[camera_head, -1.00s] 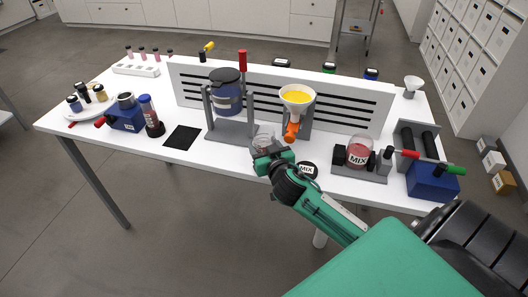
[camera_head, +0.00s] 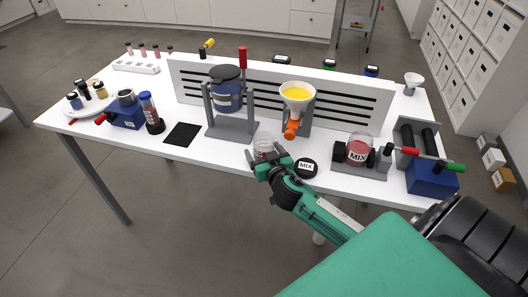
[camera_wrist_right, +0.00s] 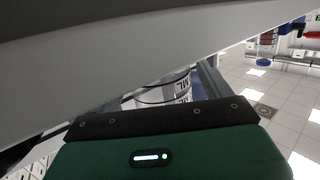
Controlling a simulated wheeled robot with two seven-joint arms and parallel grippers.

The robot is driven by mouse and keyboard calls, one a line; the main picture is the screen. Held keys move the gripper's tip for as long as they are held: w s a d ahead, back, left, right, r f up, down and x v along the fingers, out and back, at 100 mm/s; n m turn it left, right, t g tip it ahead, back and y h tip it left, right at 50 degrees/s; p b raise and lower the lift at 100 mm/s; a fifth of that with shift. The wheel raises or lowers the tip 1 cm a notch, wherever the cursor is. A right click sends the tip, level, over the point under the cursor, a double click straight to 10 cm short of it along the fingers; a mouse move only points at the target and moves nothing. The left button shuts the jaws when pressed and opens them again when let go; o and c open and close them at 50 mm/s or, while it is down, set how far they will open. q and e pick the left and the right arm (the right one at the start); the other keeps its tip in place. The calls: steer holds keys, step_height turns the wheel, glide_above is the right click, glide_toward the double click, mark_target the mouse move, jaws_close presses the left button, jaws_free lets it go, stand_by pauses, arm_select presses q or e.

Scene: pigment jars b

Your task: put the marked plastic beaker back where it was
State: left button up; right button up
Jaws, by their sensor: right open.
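A small clear plastic beaker (camera_head: 264,145) stands near the front edge of the white table, in front of the stand with the yellow funnel. My right gripper (camera_head: 265,158) is open at the beaker's near side, its fingers spread low around or just before it; whether they touch it I cannot tell. In the right wrist view, part of a clear vessel with dark printed marks (camera_wrist_right: 178,92) shows beyond the gripper body; a large pale surface hides the rest. My left gripper is not in view.
A black lid marked MIX (camera_head: 306,168) lies just right of my gripper. A jar marked MIX (camera_head: 358,152) sits in a grey holder farther right. A black square (camera_head: 182,134) lies bare on the table at left. A grey stand (camera_head: 232,128) holds a blue jar behind.

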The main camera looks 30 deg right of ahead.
steer(key=shift+r, duration=0.2)
steer(key=shift+s+a+f, duration=0.1)
steer(key=shift+s, duration=0.2)
steer(key=b+v, duration=0.2)
steer(key=v, duration=0.9)
steer(key=shift+s, duration=0.15)
steer(key=shift+a, duration=0.1)
